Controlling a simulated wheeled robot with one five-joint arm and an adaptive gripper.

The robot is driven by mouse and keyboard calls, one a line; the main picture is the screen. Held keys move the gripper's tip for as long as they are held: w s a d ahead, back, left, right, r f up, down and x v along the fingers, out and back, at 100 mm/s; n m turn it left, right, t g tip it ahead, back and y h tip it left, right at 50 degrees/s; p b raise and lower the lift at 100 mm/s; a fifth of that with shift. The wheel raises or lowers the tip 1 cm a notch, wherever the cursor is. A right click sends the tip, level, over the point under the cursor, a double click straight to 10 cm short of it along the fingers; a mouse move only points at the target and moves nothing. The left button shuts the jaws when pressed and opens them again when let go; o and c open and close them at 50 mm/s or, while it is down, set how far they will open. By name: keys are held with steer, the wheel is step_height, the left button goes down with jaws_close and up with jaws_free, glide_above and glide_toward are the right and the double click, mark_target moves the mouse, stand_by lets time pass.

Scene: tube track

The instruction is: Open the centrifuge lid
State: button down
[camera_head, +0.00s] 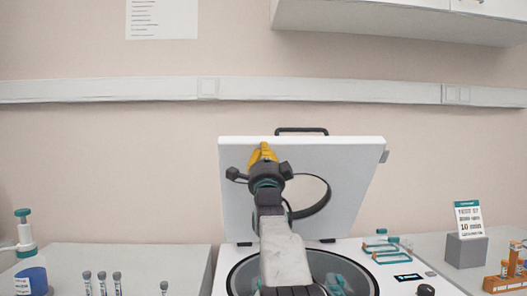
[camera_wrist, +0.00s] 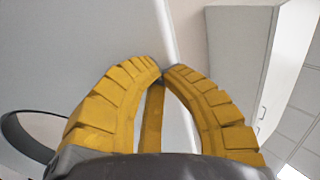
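The centrifuge (camera_head: 354,250) stands on the bench in front of me, with its round dark-rimmed chamber uncovered. Its white lid (camera_head: 350,160) stands up, nearly vertical, at the back of the body. A dark handle (camera_head: 302,130) is on the lid's top edge, and a dark ring is on its inner face. My yellow gripper (camera_head: 263,148) is in front of the lid's upper left part, left of the handle. In the wrist view the fingertips (camera_wrist: 161,74) come together with no object seen between them. Whether they touch the lid is unclear. My arm hides part of the chamber.
Small teal-topped racks (camera_head: 388,250) rest on the centrifuge's right rear. A grey block with a sign (camera_head: 467,250) and an orange tube rack (camera_head: 505,280) stand at right. Several capped tubes (camera_head: 102,280) and a blue-labelled bottle (camera_head: 32,278) are at left. A cabinet (camera_head: 400,20) hangs above.

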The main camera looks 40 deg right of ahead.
steer(key=shift+g+y, duration=0.4)
steer(key=shift+g, duration=0.1)
steer(key=p+x, duration=0.3)
steer(key=r+p+x, duration=0.1)
steer(key=p+x, duration=0.2)
steer(key=shift+s+a+r+p, duration=0.15)
steer(key=shift+a+r+p, duration=0.05)
steer(key=shift+p, duration=0.15)
steer(key=p+x, duration=0.3)
steer(key=p, duration=0.1)
steer(key=shift+w+d+g+y+p, duration=0.3)
steer(key=shift+w+g+y+p, duration=0.1)
steer(key=shift+p, duration=0.35)
steer(key=shift+s+f, duration=0.1)
steer(key=shift+s+a+f+b, duration=0.3)
steer(key=shift+f+b, duration=0.05)
steer(key=shift+b, duration=0.35)
steer(key=r+b+v, duration=0.1)
steer(key=b+v, duration=0.6)
steer(key=v, duration=0.5)
steer(key=shift+s+a, duration=0.3)
steer(key=shift+s, duration=0.2)
steer(key=shift+f, duration=0.1)
